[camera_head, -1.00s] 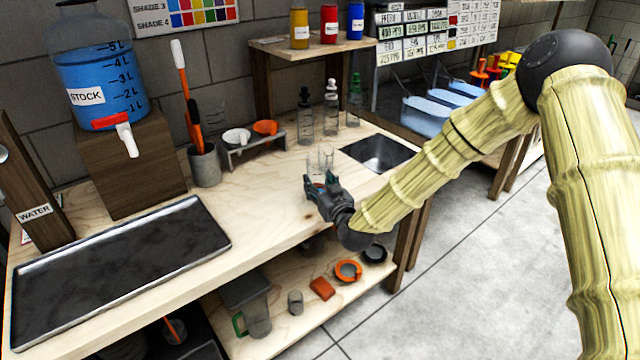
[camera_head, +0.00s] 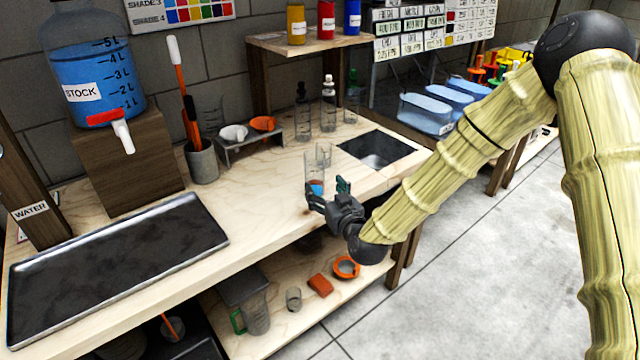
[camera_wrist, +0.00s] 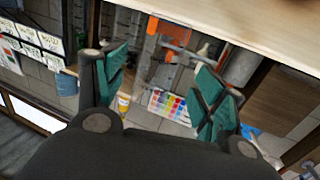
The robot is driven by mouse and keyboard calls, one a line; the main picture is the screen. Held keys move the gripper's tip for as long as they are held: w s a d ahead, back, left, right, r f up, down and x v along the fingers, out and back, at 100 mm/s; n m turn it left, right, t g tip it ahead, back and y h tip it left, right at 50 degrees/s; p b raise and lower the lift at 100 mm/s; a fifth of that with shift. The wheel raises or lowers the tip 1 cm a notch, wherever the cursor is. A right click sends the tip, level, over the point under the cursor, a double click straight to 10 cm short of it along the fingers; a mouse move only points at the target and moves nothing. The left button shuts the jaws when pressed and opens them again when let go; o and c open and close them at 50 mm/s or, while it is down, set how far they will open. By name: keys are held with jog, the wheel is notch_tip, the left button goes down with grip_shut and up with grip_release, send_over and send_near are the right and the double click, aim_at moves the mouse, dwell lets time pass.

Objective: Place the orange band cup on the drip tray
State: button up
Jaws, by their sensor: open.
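Two clear cups stand on the bench left of the sink. The nearer clear cup (camera_head: 314,168) is just beyond my gripper, with small orange and blue patches low on it. I cannot tell for sure that it is the orange band cup. My gripper (camera_head: 328,190) is open at the bench's front edge, its fingers pointing toward that cup. In the wrist view my gripper (camera_wrist: 163,78) shows two spread teal-padded fingers, with orange shapes beyond them; I cannot tell whether these include the cup's band. The dark drip tray (camera_head: 120,255) with a metal rim lies empty at the left.
The sink (camera_head: 380,148) is right of the cups. Bottles (camera_head: 328,105), a stand with white and orange bowls (camera_head: 248,145) and a grey pot (camera_head: 201,162) stand behind. A blue stock tank (camera_head: 95,85) is at the back left. Bare bench lies between cups and tray.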

jog(key=v, duration=0.6)
